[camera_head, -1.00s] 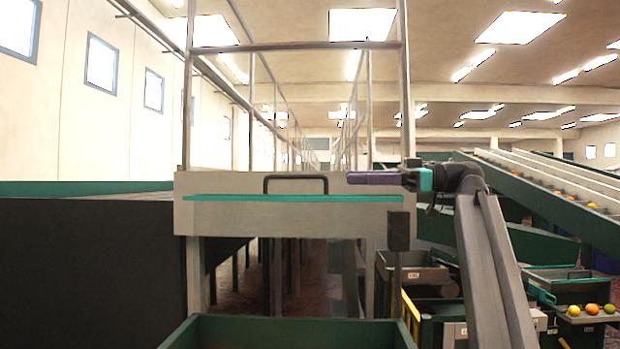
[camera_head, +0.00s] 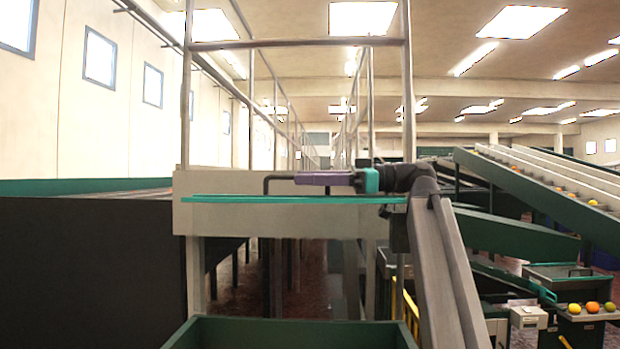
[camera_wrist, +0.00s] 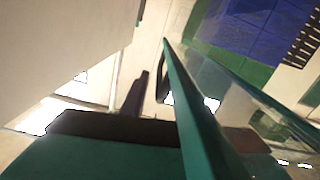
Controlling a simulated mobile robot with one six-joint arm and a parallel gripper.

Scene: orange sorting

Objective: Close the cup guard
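The cup guard appears to be the pale panel (camera_head: 300,219) with a teal edge strip (camera_head: 230,199) and a black handle (camera_head: 267,184), straight ahead in the head view. My gripper (camera_head: 297,179), with purple fingers and a teal body, lies sideways from the right across the handle's top bar and hides most of it. In the wrist view, a teal-edged clear pane (camera_wrist: 195,110) crosses close in front of my gripper. One dark finger (camera_wrist: 135,95) shows left of that edge, and part of the handle (camera_wrist: 163,85) is behind. The finger gap is hidden, and I cannot tell whether they touch the handle.
Metal posts and rails (camera_head: 300,45) rise above the panel. A dark green bin (camera_head: 290,333) stands in front below. A dark wall (camera_head: 90,265) fills the left. A sloped conveyor (camera_head: 540,185) and a small tray with fruit (camera_head: 590,312) are at right.

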